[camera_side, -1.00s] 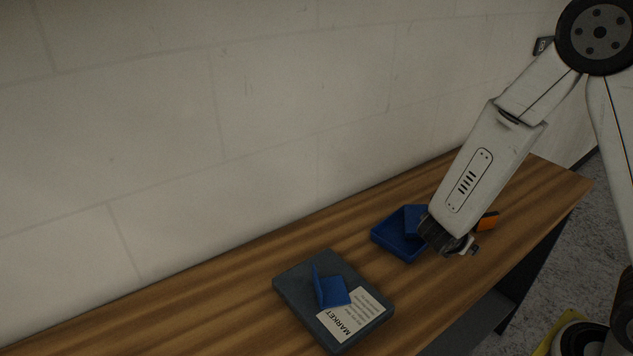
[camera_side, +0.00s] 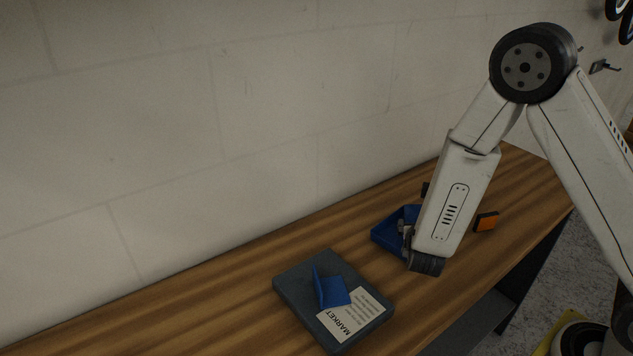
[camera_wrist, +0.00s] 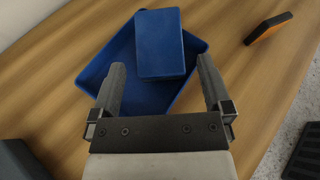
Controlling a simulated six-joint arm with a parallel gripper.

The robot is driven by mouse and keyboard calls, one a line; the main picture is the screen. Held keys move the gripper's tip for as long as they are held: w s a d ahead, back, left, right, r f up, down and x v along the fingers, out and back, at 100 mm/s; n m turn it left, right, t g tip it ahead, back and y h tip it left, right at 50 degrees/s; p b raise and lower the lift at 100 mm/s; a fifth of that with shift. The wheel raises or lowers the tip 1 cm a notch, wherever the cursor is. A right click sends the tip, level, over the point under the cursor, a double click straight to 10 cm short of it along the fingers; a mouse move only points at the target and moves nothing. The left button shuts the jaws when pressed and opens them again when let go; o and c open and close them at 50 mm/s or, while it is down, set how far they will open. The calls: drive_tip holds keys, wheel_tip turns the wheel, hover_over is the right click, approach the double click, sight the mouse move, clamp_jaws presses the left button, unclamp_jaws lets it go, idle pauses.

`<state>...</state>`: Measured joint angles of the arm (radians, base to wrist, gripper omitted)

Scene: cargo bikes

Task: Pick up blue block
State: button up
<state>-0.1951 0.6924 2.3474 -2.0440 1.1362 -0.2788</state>
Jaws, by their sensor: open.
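The blue block (camera_wrist: 161,42) is a flat rectangular piece. In the wrist view it rests tilted in or on a shallow blue tray (camera_wrist: 97,77), against its right side. My gripper (camera_wrist: 161,75) is open, with one finger over the tray and the other to the right of the block. The block lies beyond and between the fingertips, with nothing held. In the side view my gripper (camera_side: 407,240) is at the blue tray (camera_side: 386,236), and my arm hides the block and much of the tray.
A dark grey box (camera_side: 298,284) with a MARKET label and a blue bracket-like piece (camera_side: 332,291) on top lies to the left. An orange and black block (camera_side: 486,222) lies to the right. A wall runs behind the wooden table (camera_side: 200,320), whose front edge is near.

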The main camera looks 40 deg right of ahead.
sight(417, 215)
drive_tip(key=shift+x, duration=3.5)
drive_tip(key=c, duration=1.2)
drive_tip(key=shift+c, duration=0.2)
drive_tip(key=shift+r, duration=4.95)
